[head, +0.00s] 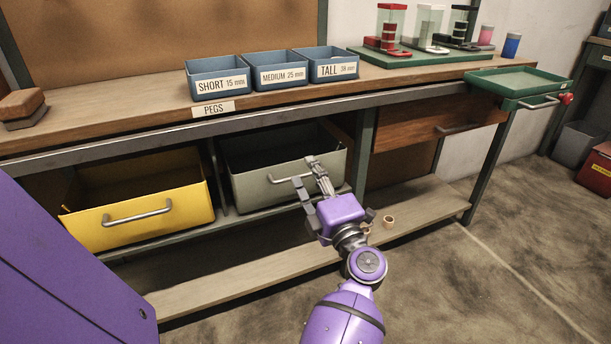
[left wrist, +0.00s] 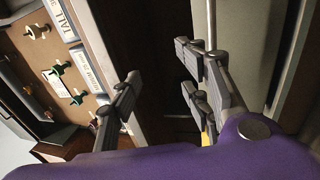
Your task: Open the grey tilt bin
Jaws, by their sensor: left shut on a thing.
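The grey tilt bin (head: 262,192) hangs under the workbench, right of the yellow bin. It is tilted out, with its dark inside showing above the front panel. Its metal bar handle (head: 281,180) runs across the front. My left gripper (head: 308,177) is at the right part of this handle, shut on it, and its fingers hide that end. In the left wrist view the fingers (left wrist: 160,80) stand apart, and a thin bar (left wrist: 211,28) passes by the right-hand finger. The exact contact is hard to see there. My right gripper is not in view.
The yellow bin (head: 137,207) beside it is also tilted out. A wooden lower shelf (head: 240,280) runs below. Blue peg trays (head: 273,82) stand on the bench above. Two small tan cups (head: 389,222) show near my gripper.

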